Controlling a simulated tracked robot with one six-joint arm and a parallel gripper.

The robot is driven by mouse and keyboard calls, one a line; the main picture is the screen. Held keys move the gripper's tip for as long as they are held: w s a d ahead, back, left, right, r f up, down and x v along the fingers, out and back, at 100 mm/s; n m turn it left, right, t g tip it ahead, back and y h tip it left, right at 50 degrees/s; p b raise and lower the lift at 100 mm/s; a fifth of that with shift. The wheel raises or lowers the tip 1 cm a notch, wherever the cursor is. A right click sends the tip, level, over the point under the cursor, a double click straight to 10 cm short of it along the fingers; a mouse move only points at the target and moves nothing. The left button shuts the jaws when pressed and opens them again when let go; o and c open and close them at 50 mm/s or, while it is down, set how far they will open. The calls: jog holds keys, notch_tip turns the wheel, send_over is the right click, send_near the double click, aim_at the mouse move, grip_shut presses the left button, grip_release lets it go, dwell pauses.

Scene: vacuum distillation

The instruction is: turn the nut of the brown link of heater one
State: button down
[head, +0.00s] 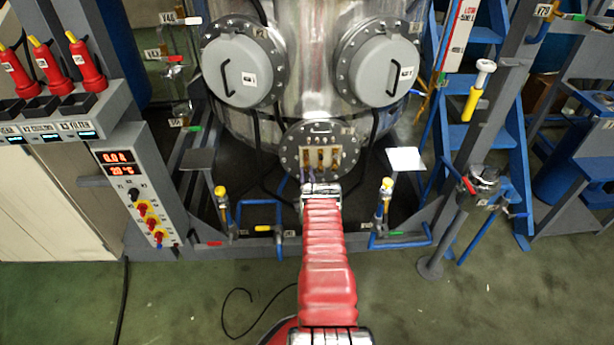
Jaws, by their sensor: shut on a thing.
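A round bolted heater flange (293,148) sits low on the front of the steel vessel. Upright brown links show side by side on its face, a left one (306,155), a middle one (320,156) and a right one (334,156). My gripper (308,177) is at the lower edge of this flange, below the left brown link. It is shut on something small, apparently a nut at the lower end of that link. The nut itself is hidden by the fingers and too small to make out. My red arm reaches up to it from the bottom.
Two grey round covers (240,71) and (386,66) are above the flange. Dark cables hang beside it. Blue pipes with yellow-topped valves (220,191) and (386,185) stand left and right of my arm. A control panel (140,195) is at left.

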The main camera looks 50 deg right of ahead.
jog(key=m+g+h, duration=0.1)
jog(key=m, duration=0.1)
jog(key=m+g, duration=0.1)
jog(key=m, duration=0.2)
jog(key=m+g+h, duration=0.1)
jog(key=m, duration=0.1)
jog(key=shift+a+f+m+h, duration=0.15)
jog(key=shift+f+m+h, duration=0.1)
jog(key=shift+m+h, duration=0.05)
jog(key=shift+g, duration=0.4)
jog(key=c, duration=1.9)
grip_release()
jog(key=shift+c, duration=0.2)
jog(key=o, duration=0.3)
jog(key=shift+r, duration=0.15)
jog(key=shift+w, duration=0.1)
jog(key=v, duration=1.3)
jog(key=shift+s+a+f, duration=0.2)
jog(key=shift+s+f, duration=0.05)
jog(key=shift+f, duration=0.1)
